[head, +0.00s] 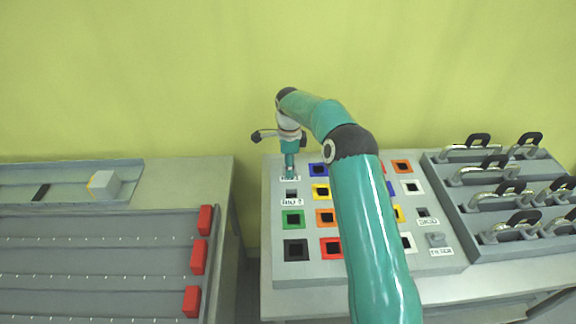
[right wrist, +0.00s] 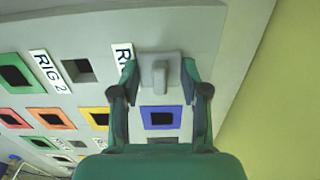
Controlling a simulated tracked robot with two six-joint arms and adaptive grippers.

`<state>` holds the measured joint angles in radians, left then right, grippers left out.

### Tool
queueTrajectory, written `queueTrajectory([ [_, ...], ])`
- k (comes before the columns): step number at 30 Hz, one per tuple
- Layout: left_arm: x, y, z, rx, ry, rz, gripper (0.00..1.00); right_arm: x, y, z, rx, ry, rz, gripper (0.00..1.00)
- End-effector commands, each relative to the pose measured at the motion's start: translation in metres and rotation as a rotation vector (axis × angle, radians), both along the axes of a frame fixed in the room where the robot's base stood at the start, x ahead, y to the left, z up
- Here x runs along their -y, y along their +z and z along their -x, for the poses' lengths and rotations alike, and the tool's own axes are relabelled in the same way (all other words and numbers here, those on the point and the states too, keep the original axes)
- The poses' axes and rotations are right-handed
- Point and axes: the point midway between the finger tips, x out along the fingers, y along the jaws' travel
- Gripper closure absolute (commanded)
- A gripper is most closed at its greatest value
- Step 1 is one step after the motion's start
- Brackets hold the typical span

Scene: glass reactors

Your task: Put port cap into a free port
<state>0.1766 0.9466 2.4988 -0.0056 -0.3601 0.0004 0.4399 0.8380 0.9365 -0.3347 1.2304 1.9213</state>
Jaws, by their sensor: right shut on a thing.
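My right gripper (head: 290,172) reaches down at the far left corner of the sloped port panel (head: 275,262). In the right wrist view its fingers (right wrist: 158,75) are shut on a grey port cap (right wrist: 160,65) with a raised grip. The cap lies over the panel beside a partly hidden RIG label (right wrist: 122,56); I cannot tell whether it is seated or just above. An open grey port (right wrist: 78,70) sits next to the RIG 2 label (right wrist: 50,70). It also shows in the head view (head: 291,194). My left gripper is out of view.
Coloured square ports, such as a blue one (right wrist: 161,118) and a green one (head: 293,219), fill the panel. A grey cap-like piece (head: 437,240) sits at its right. A rack with metal handles (head: 490,195) stands right. Red blocks (head: 198,257) lie left. My arm hides the panel's middle.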

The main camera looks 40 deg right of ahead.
Motion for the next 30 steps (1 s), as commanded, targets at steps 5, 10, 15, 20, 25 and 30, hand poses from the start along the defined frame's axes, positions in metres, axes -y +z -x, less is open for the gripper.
queueTrajectory([
  [5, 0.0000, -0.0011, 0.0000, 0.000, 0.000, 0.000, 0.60, -0.0003, -0.0027, 0.0000, -0.001, 0.000, -0.001, 0.90],
  [10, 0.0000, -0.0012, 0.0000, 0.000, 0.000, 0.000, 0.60, -0.0006, -0.0038, 0.0002, -0.002, 0.001, -0.001, 0.90],
  [15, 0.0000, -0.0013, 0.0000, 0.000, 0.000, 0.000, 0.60, -0.0010, -0.0046, 0.0004, -0.004, 0.001, -0.002, 0.52],
  [20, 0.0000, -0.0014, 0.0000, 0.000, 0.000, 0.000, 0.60, -0.0011, -0.0049, 0.0004, -0.004, 0.001, -0.002, 0.26],
  [25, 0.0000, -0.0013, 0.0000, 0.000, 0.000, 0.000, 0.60, -0.0008, -0.0039, 0.0001, -0.003, 0.001, -0.001, 0.26],
  [30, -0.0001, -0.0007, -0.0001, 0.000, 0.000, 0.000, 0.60, -0.0007, -0.0020, -0.0003, -0.001, 0.001, -0.001, 0.26],
])
